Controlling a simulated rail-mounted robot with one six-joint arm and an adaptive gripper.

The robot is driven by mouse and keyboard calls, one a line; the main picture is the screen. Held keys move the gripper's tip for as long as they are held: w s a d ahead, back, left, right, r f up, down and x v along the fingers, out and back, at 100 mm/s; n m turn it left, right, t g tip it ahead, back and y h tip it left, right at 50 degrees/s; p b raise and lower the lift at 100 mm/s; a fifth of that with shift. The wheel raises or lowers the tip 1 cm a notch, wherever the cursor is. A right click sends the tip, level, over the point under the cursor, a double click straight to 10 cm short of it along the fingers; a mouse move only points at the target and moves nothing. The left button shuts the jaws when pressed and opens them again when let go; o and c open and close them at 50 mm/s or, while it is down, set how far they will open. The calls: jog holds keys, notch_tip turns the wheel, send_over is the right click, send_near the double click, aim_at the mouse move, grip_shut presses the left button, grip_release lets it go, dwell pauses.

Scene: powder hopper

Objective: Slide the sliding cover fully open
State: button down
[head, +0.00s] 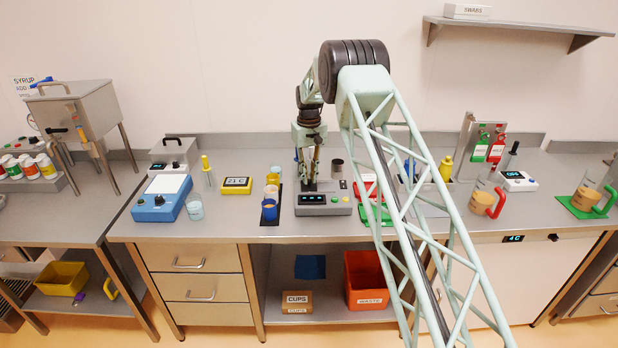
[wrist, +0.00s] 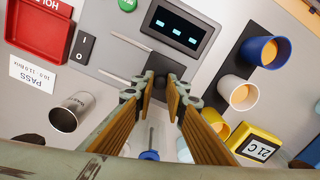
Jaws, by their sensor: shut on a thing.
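The grey instrument (head: 338,208) with a dark display stands on the middle bench in the head view. In the wrist view its display (wrist: 180,28) is at the top. My gripper (head: 309,186) points down at the instrument's top, left of its middle. In the wrist view my gripper (wrist: 159,88) has its fingertips close together around a small dark knob (wrist: 158,64). Thin slots run in the grey surface to the left of the knob. The fingers hide much of the knob, and the sliding cover's outline is not clear, so I cannot tell how far open it is.
A row of cups (wrist: 240,93) stands close on one side, with a yellow 21 C display (head: 236,185) beyond. A metal cup (head: 337,168) stands behind the instrument. A red tray (head: 365,187) and green tray (head: 375,213) lie to its right.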

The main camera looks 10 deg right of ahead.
jog(key=shift+s+d, duration=0.2)
jog(key=shift+d, duration=1.05)
jog(key=shift+s+d, duration=0.2)
jog(key=shift+d, duration=1)
jog(key=shift+s+d, duration=0.2)
jog(key=shift+d, duration=1.05)
jog(key=c, duration=2.6)
grip_release()
jog(key=shift+d, duration=0.25)
jog(key=shift+o, duration=0.2)
jog(key=shift+a, duration=0.1)
jog(key=shift+r, duration=0.15)
jog(key=shift+r, duration=0.2)
notch_tip(320, 180, up, 11)
jog(key=shift+r, duration=0.15)
